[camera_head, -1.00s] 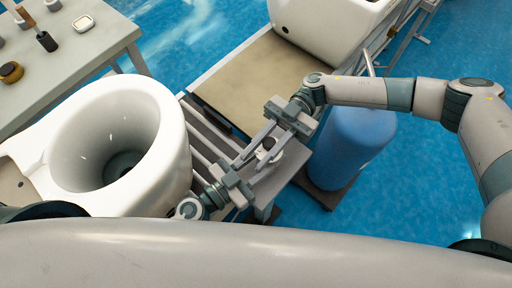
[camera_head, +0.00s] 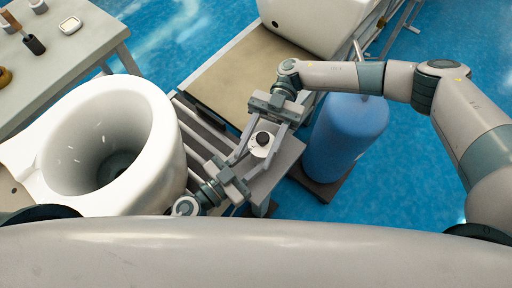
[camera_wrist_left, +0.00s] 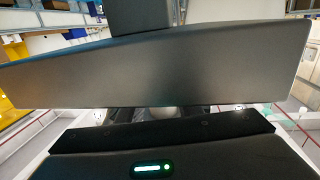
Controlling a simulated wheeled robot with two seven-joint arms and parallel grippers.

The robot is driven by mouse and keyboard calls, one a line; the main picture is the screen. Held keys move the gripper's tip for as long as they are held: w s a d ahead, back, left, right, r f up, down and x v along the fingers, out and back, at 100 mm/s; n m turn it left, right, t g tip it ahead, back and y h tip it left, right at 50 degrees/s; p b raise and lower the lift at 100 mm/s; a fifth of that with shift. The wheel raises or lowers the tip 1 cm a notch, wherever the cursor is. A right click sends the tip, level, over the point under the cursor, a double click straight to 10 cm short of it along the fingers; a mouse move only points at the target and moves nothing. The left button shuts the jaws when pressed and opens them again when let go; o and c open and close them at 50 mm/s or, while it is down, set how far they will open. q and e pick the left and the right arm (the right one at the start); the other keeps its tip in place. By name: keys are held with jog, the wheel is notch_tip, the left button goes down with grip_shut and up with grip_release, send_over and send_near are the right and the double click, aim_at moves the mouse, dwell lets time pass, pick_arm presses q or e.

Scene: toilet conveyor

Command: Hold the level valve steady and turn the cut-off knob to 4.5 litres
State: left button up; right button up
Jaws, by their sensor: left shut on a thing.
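The level valve (camera_head: 258,150) is a small white part with a round black knob (camera_head: 262,138) on top, and it sits between my two facing grippers in the head view. My left gripper (camera_head: 257,142) comes from the lower left, and its jaws are shut on the valve. My right gripper (camera_head: 268,146), on the arm from the right, has its fingers beside the valve and black knob. The fingertips overlap there, so I cannot tell whether it grips the knob. No litre marks are readable. The left wrist view shows mostly dark gripper bodies, and the valve is not clear there.
A white toilet bowl (camera_head: 154,150) stands at the left, close to my left gripper. Another white ceramic piece (camera_head: 318,22) is at the top by a tan conveyor belt (camera_head: 243,75). A blue cylinder (camera_head: 347,135) stands right of the rollers. A grey table (camera_head: 75,65) is at the upper left.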

jog(key=shift+w, duration=0.1)
jog(key=v, duration=1.2)
dwell(0.5)
pick_arm(q)
jog(key=o, duration=1.3)
jog(key=shift+c, duration=0.2)
jog(key=v, duration=1.2)
